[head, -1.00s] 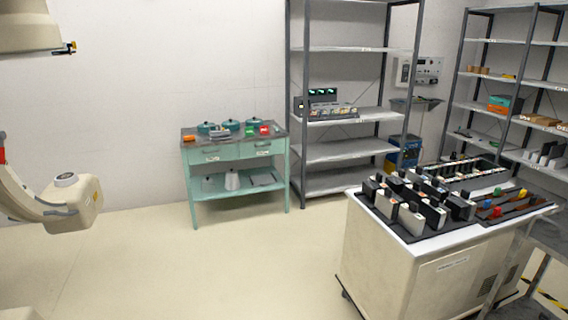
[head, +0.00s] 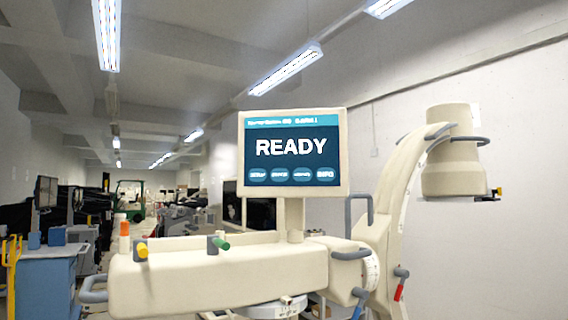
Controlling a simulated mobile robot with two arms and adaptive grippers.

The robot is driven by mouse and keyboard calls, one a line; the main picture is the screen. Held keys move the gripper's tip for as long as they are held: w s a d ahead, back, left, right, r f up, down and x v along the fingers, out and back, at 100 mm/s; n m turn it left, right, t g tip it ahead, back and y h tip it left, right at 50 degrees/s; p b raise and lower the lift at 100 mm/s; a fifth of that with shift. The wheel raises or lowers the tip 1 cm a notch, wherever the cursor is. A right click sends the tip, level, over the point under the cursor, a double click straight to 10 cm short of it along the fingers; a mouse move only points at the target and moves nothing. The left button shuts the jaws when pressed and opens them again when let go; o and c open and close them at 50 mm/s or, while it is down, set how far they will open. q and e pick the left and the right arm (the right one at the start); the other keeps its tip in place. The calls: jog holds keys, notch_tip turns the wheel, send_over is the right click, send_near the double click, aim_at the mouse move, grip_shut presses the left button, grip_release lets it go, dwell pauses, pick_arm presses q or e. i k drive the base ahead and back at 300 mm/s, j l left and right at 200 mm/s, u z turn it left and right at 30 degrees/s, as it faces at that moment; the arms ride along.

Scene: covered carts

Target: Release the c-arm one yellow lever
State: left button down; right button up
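A beige C-arm machine (head: 200,278) stands close in front. A yellow-tipped lever (head: 142,250) with a grey mount sits on top of its long horizontal body, at the left. A green-tipped lever (head: 221,244) stands to its right, and an upright orange-and-white piece (head: 124,229) is behind it to the left. A red-tipped lever (head: 399,291) hangs on the lower curved arm. A small yellow-and-black fitting (head: 495,194) is at the edge of the upper cylindrical head (head: 450,155). The machine's label is not readable. Neither of my grippers is in view.
The C-arm's monitor (head: 293,154) reads READY. Grey handles (head: 93,290) stick out from the machine. A blue cart (head: 45,275) and a yellow frame (head: 13,270) stand at the left. More equipment fills the long room behind; a bare wall is at right.

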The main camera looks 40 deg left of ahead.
aim_at(140, 250)
jog(key=i+l+u, duration=0.2)
jog(key=u, duration=0.2)
jog(key=i+l+u, duration=0.3)
jog(key=u, duration=0.15)
jog(key=i+l+u, duration=0.25)
jog(key=l+u, duration=0.15)
jog(key=u, duration=1.4)
jog(key=i+j, duration=0.2)
jog(key=j, duration=0.15)
